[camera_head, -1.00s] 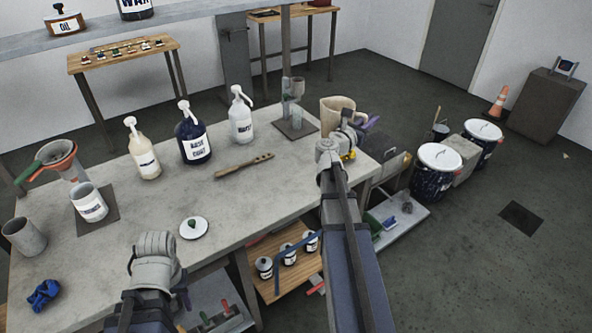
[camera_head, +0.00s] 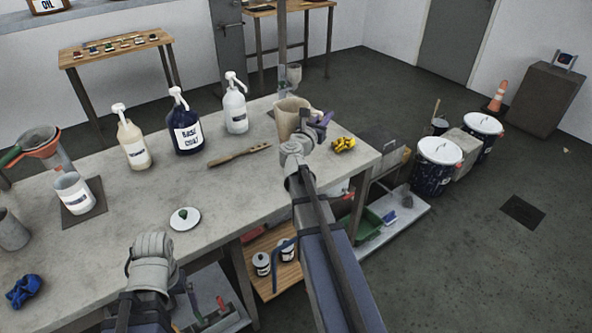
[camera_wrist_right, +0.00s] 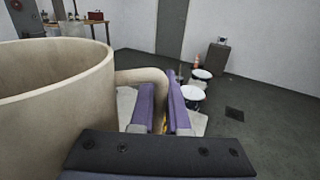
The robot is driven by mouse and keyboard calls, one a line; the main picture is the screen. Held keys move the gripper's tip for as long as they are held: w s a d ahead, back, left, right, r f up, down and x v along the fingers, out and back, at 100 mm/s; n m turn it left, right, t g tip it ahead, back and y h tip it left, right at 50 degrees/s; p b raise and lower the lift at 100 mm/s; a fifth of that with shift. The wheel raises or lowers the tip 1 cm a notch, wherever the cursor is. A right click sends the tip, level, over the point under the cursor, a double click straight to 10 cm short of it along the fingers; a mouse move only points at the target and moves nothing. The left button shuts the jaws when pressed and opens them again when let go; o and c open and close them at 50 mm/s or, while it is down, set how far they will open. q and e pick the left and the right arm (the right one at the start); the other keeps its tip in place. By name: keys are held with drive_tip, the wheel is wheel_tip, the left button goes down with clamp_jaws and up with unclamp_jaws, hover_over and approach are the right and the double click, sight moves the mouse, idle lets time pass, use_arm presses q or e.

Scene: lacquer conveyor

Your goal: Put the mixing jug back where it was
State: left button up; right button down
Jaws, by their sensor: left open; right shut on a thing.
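The beige mixing jug (camera_head: 288,119) is upright near the far right of the workbench (camera_head: 225,190). My right gripper (camera_head: 322,122) is shut on its handle from the right. The right wrist view shows the jug (camera_wrist_right: 55,105) large at left, with its handle between the purple fingers (camera_wrist_right: 160,105). I cannot tell whether the jug's base touches the bench. My left gripper (camera_head: 152,258) is open and empty at the bench's front edge, its fingertips mostly hidden.
A clear cup stand (camera_head: 294,76) is partly hidden behind the jug. A yellow cloth (camera_head: 343,145) lies right of my right gripper. A wooden stick (camera_head: 238,152), a white pump bottle (camera_head: 235,108) and a blue base coat bottle (camera_head: 186,130) are to the left.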

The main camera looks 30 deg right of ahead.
wheel_tip(320, 180, down, 10)
drive_tip(key=b, duration=1)
drive_tip(key=shift+f, duration=0.1)
drive_tip(key=c, duration=0.9)
unclamp_jaws()
drive_tip(key=v, duration=1.2)
